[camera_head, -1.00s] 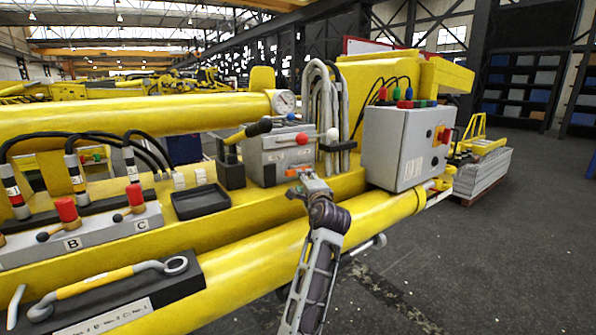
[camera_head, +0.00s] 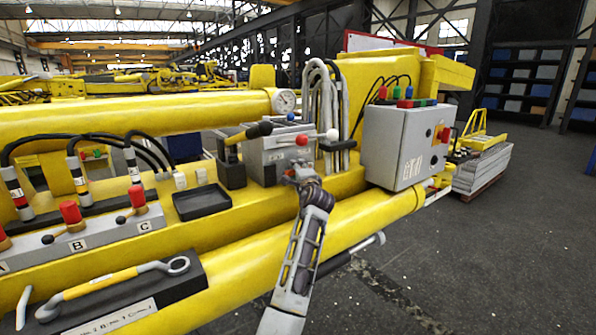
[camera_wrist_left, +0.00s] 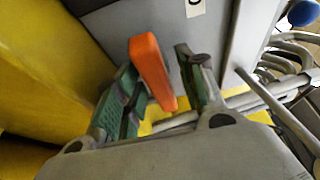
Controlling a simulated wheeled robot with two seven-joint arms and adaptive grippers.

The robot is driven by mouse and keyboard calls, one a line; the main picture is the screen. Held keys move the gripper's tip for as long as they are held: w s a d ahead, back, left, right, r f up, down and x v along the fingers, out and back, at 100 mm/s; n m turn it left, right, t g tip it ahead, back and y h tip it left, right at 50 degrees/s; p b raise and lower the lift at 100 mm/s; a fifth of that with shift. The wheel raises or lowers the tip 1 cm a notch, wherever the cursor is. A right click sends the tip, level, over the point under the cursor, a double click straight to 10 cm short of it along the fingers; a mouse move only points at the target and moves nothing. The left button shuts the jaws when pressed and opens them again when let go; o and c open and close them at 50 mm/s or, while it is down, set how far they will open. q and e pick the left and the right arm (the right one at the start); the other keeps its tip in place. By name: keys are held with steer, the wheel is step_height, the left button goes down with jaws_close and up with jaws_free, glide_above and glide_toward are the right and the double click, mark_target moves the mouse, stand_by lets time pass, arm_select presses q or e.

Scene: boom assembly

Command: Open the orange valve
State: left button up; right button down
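The orange valve handle (camera_wrist_left: 152,72) shows in the left wrist view as a flat, tilted bar in front of a grey box face. My left gripper (camera_wrist_left: 160,86) is open, with one green-padded finger on each side of the handle. A gap shows between the handle and the right finger; I cannot tell whether the left finger touches it. In the head view my left gripper (camera_head: 297,172) is at the lower front of the grey valve box (camera_head: 268,152), and the handle is hidden or too small to tell there. My right gripper is not in view.
Levers with a red ball (camera_head: 302,140), a white ball (camera_head: 332,135) and a blue ball (camera_head: 291,117) stick out above my gripper. A grey control box (camera_head: 395,145) stands to the right. A black tray (camera_head: 201,202) lies to the left. Yellow tubes run below.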

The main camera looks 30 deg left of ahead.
arm_select(q)
steer(key=shift+w+a, duration=0.1)
steer(key=c, duration=0.9)
jaws_close()
